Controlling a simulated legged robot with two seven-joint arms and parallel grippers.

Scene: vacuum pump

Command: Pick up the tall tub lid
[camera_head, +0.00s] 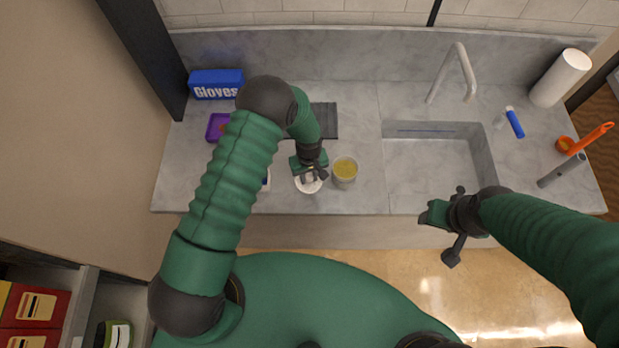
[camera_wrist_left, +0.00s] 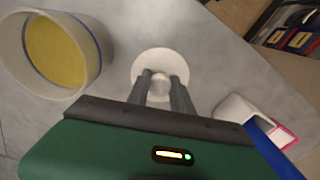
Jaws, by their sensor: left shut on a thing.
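The tub lid (camera_head: 309,186) is a white round disc near the counter's front edge. In the left wrist view the lid (camera_wrist_left: 152,62) shows a round knob between the fingers. My left gripper (camera_head: 311,176) is shut on the lid's knob; its fingertips also show in the left wrist view (camera_wrist_left: 161,85). I cannot tell whether the lid touches the counter. A tub (camera_head: 345,169) with yellow contents stands open just right of the lid; it also shows in the left wrist view (camera_wrist_left: 57,48). My right gripper (camera_head: 452,233) hangs open and empty in front of the counter.
A sink (camera_head: 430,165) lies to the right, with a faucet (camera_head: 456,70) behind it. A blue gloves box (camera_head: 215,84) and a purple tray (camera_head: 216,126) stand at the left. A dark mat (camera_head: 323,120) lies behind my left gripper. A paper roll (camera_head: 560,78) stands at the back right.

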